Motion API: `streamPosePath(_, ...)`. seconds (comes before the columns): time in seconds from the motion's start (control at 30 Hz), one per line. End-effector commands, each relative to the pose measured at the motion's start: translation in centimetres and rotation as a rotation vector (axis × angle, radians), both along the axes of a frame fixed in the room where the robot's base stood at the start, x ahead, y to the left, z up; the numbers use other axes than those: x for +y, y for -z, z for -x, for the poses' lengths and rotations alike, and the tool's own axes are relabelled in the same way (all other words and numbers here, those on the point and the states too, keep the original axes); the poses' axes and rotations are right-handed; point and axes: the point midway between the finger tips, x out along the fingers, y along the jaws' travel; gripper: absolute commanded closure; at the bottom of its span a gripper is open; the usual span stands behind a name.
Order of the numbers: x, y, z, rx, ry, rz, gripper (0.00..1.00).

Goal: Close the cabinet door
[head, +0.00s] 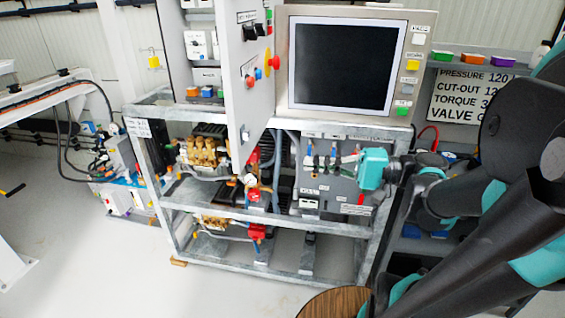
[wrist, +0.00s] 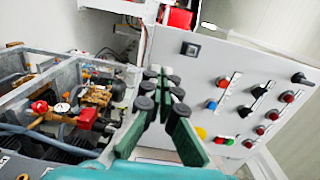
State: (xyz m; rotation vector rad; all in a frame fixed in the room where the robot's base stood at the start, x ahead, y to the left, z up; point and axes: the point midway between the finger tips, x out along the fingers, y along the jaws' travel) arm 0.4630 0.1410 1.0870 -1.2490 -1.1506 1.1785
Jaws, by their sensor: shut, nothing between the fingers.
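The cabinet door (head: 246,85) is a light grey panel with knobs and coloured buttons. It stands open, swung out from the cabinet (head: 206,60), whose inside shows to its left. In the wrist view the door (wrist: 225,70) fills the right half, with its buttons and switches facing the camera. My gripper (head: 318,160) is right of the door and below the monitor in the head view, pointing left. Its green and black fingers (wrist: 162,78) are shut and empty. They overlap the door in the wrist view; I cannot tell whether they touch it.
A monitor (head: 346,64) stands right of the door. Below, a metal frame (head: 270,222) holds pumps (head: 207,150) and a panel with levers and cables. A shelf with coloured boxes (head: 473,59) is at the right. The floor (head: 100,260) at front left is clear.

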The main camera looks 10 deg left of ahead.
Motion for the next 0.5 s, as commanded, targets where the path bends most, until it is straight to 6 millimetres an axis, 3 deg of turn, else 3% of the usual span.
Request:
streamPosePath(0.17,0.4,-0.6,0.0,-0.005,-0.007,-0.022,1.0)
streamPosePath(0.5,3.7,-0.5,-0.1,-0.005,-0.009,-0.02,1.0)
